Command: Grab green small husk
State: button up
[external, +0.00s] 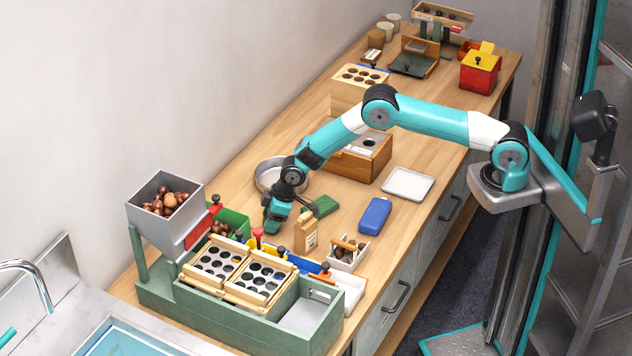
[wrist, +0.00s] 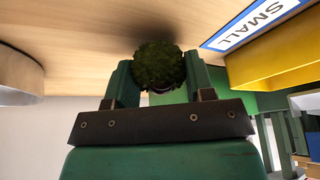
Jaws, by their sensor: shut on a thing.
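The green small husk (wrist: 158,66) is a round, dark green, spiky ball in the wrist view. It sits between the two teal fingers of my gripper (wrist: 158,80), which are shut on it from both sides. The wood surface shows behind the husk; I cannot tell whether the husk touches it. In the external view my gripper (external: 271,226) points down over the table, in front of the round metal pan and behind the green bin. The husk cannot be made out in that view.
A metal pan (external: 262,178) stands beside my wrist. A green bin (external: 236,219), a chestnut hopper (external: 150,213) and a green sorting stand (external: 305,330) are nearby. A blue-framed "SMALL" label (wrist: 258,20) and a yellow block (wrist: 275,68) are at right. A blue case (external: 375,215) lies farther right.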

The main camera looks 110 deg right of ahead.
notch_tip(320, 180, up, 19)
jog(key=b, duration=0.1)
jog(key=shift+b, duration=0.35)
